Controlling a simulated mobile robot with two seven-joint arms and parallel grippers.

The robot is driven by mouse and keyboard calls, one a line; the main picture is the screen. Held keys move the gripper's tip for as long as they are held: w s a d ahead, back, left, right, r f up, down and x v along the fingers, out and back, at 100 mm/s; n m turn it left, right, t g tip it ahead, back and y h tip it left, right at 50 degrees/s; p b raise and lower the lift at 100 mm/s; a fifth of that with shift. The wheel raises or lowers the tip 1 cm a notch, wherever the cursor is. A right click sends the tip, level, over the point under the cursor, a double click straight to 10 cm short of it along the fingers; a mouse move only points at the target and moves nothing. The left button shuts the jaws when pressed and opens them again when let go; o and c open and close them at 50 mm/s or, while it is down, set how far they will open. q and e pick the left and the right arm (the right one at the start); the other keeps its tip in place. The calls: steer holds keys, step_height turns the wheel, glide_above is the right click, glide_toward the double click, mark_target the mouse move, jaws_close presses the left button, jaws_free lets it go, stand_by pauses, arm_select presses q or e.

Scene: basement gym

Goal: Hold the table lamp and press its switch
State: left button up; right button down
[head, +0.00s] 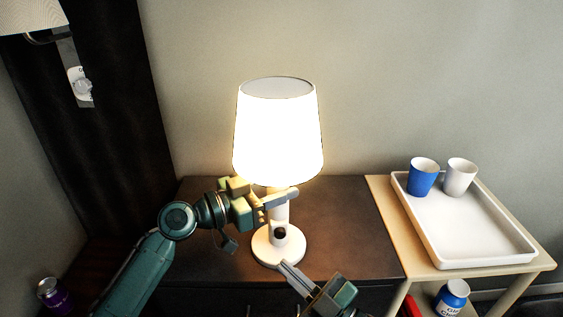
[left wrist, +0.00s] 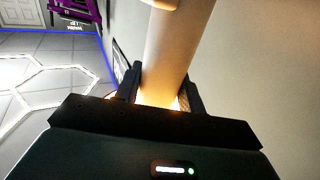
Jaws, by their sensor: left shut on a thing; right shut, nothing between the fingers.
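The table lamp (head: 278,130) stands upright on a dark brown cabinet, its white shade glowing brightly. My left gripper (head: 278,201) is shut on the lamp's white stem, just below the shade. In the left wrist view the stem (left wrist: 176,50) runs between the two fingers (left wrist: 165,90). A dark round switch (head: 280,233) shows on the front of the stem's lower part, above the round white base (head: 262,248). My right gripper (head: 284,266) is shut and empty, its tip at the front edge of the lamp base, below the switch. I cannot tell if it touches the base.
The dark cabinet top (head: 345,225) is clear to the lamp's right. A light wooden side table (head: 384,208) stands beside it with a white tray (head: 470,232), a blue cup (head: 422,178) and a white cup (head: 459,177). A purple can (head: 54,295) is at far left.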

arm_select(q)
steer(key=o, duration=1.1)
